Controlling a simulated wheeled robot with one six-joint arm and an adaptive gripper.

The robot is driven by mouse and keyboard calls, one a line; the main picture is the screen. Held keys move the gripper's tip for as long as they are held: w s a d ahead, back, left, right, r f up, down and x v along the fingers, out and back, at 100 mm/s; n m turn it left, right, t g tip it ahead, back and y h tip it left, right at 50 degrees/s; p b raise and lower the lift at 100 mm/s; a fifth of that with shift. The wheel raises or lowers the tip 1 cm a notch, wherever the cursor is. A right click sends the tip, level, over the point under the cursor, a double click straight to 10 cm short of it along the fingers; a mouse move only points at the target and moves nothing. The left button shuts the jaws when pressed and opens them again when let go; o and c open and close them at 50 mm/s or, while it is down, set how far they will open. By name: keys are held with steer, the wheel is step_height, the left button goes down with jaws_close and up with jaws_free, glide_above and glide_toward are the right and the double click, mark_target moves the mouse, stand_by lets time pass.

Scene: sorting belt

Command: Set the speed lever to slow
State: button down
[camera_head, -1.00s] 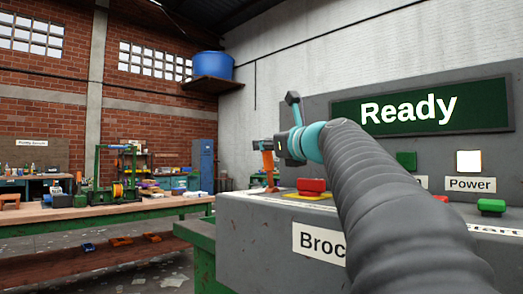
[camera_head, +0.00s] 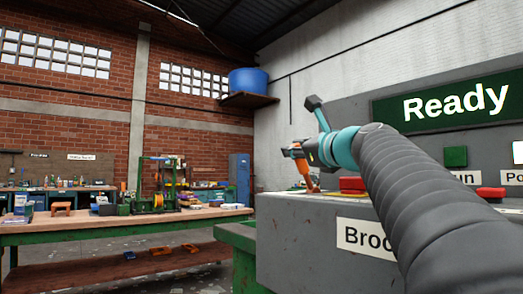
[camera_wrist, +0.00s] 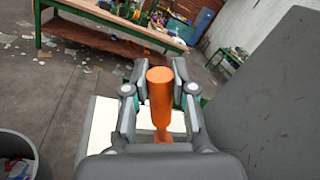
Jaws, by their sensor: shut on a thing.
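The speed lever is an orange handle (camera_wrist: 160,92) standing up between the fingers of my gripper (camera_wrist: 158,100) in the wrist view. My gripper is shut on it, with a finger on each side. In the head view my gripper (camera_head: 298,152) is at the far left end of the grey control console (camera_head: 300,235), with the orange lever (camera_head: 303,172) leaning at its fingers. A white plate (camera_wrist: 104,115) lies below the lever in the wrist view. Any slow or fast marking is hidden or cannot be read.
A red button (camera_head: 352,184) sits on the console top beside my arm. A green "Ready" display (camera_head: 455,103) and a green button (camera_head: 455,156) are on the panel behind. A workbench (camera_head: 120,228) stands at left. A grey bin (camera_wrist: 14,158) is at lower left in the wrist view.

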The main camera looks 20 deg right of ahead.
steer(key=c, duration=0.9)
jaws_free()
steer(key=shift+a, duration=0.15)
steer(key=v, duration=1.2)
steer(key=shift+r, duration=0.1)
